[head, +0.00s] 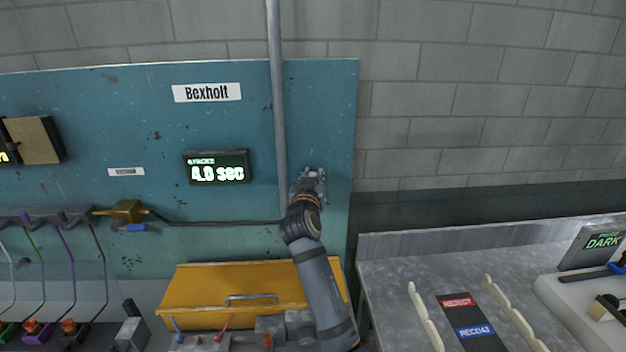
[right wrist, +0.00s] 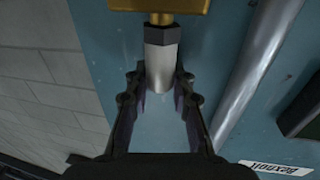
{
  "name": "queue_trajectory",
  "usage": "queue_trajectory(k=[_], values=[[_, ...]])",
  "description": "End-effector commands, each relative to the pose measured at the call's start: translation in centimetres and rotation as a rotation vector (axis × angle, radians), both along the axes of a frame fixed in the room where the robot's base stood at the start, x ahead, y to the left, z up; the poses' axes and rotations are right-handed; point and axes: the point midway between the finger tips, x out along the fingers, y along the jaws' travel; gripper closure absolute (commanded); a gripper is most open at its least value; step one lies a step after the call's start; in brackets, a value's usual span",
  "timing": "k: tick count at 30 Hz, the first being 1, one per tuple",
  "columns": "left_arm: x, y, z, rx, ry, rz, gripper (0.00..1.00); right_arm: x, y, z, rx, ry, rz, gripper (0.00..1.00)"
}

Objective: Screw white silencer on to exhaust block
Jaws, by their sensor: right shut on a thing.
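The white silencer (right wrist: 159,65) is a pale cylinder with a dark hex collar, seen in the right wrist view. Its collar end points at the brass exhaust block (right wrist: 160,5) at the top edge, in line with the short brass neck under it. Collar and neck appear to meet; how far the thread is engaged cannot be seen. My right gripper (right wrist: 160,88) is shut on the silencer, one finger on each side. In the head view my right gripper (head: 312,182) is at the teal panel, and it hides the silencer and block. My left gripper is not in view.
A vertical grey pipe (head: 279,110) runs close beside my right gripper. A lit timer display (head: 217,168) is on the teal panel (head: 330,90) to the left. A yellow box (head: 190,290) stands below. A grey bench (head: 390,260) with a tray is at right.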

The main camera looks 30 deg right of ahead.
Motion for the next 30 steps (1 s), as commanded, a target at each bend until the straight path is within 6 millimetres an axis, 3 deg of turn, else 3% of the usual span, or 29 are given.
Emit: queue_trajectory(k=[2, 3, 8, 17, 30], values=[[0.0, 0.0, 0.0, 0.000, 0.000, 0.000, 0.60, 0.0, 0.0, 0.0, 0.001, 0.001, 0.000, 1.00], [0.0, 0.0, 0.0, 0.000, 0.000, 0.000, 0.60, 0.0, 0.0, 0.0, 0.001, 0.001, 0.000, 0.76], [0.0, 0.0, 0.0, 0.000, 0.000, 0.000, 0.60, 0.0, 0.0, 0.0, 0.001, 0.001, 0.001, 0.54], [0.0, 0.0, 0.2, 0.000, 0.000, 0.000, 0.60, 0.0, 0.0, 0.1, 0.000, 0.000, 0.006, 0.54], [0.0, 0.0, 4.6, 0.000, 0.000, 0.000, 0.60, 0.0, -0.2, 0.5, -0.004, 0.003, 0.218, 0.54]])
